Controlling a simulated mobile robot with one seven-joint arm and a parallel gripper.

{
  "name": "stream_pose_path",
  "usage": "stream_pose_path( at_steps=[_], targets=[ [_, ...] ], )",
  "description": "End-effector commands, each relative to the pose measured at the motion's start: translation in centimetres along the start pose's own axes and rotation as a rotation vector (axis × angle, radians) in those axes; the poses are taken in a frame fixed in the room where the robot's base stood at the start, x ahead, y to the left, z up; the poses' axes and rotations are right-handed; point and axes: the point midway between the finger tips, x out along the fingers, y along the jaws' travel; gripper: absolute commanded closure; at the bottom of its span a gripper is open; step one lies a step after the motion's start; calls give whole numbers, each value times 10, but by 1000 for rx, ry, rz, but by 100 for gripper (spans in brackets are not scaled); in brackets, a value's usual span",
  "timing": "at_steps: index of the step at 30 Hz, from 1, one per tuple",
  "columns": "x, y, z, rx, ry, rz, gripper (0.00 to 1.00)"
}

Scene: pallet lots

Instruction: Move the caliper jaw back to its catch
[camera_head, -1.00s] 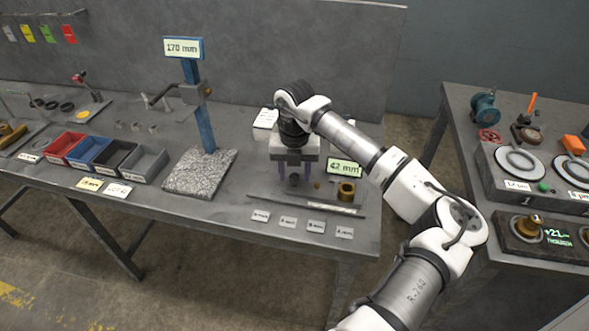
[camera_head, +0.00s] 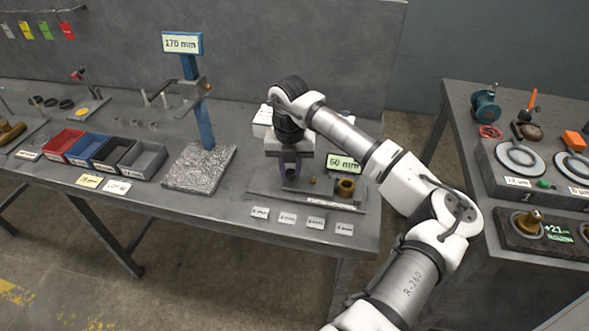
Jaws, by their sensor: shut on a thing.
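My gripper (camera_head: 291,172) points down over the caliper on the main bench and is shut on the caliper jaw. The jaw itself is mostly hidden behind my gripper. The caliper's long flat beam (camera_head: 335,205) lies along the bench near its front edge. Its green-lit display (camera_head: 344,164) stands just right of my gripper and seems to read 50 mm. The catch cannot be made out.
A brass cylinder (camera_head: 345,187) stands right of my gripper, with a small brass piece beside it. Several small labels (camera_head: 287,218) lie in front. A blue height gauge (camera_head: 203,118) marked 170 mm stands left, beyond it colored bins (camera_head: 105,153). A second bench is right.

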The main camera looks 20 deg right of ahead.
Motion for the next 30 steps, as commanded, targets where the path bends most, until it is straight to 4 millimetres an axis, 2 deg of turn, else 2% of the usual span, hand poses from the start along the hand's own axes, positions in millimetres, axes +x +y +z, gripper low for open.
stream_pose_path(
  at_steps=[1,6,10,17,18,22,23,30],
  targets=[
    [3,14,3,-9,-8,2,100],
    [1,44,9,-9,-8,4,100],
    [-1,52,10,-6,-8,7,100],
    [-2,54,10,-7,-9,11,100],
    [-2,54,10,-7,-10,11,74],
    [-2,53,10,-7,-9,10,57],
    [-2,53,10,-7,-8,9,55],
    [-2,51,10,-5,-6,6,55]
  ],
)
